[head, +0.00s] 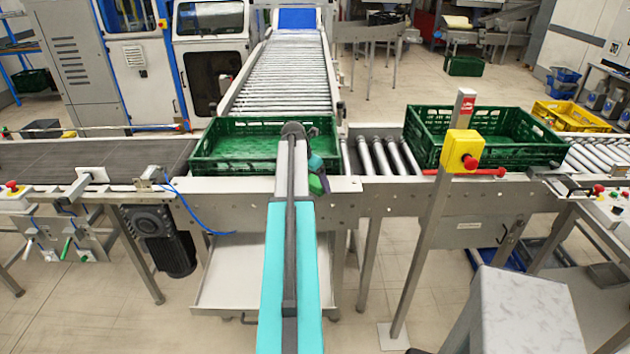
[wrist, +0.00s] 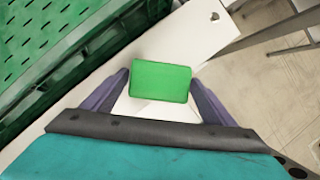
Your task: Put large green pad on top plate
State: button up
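The green pad (wrist: 161,82) is a flat rectangular block between the two purple fingers of my gripper (wrist: 161,76) in the wrist view. Both fingertips meet its side edges, so my gripper looks shut on it. In the head view, my gripper (head: 319,180) is at the front edge of the conveyor, with the pad (head: 314,184) partly showing at its tip. A pale plate (wrist: 190,38) with a small hole lies under and beyond the pad in the wrist view; it also shows right of my gripper in the head view (head: 346,184). The pad's height above it is unclear.
A green crate (head: 225,172) stands on the conveyor just behind my gripper; its wall (wrist: 75,55) fills the wrist view's upper left. Another green crate (head: 505,157) stands to the right, behind a post with a yellow-and-red stop button (head: 462,150).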

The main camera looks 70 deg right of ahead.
jog(key=shift+o, duration=1.2)
jog(key=shift+r, duration=0.2)
jog(key=b+v, duration=0.3)
jog(key=v, duration=0.9)
jog(key=shift+f, duration=0.1)
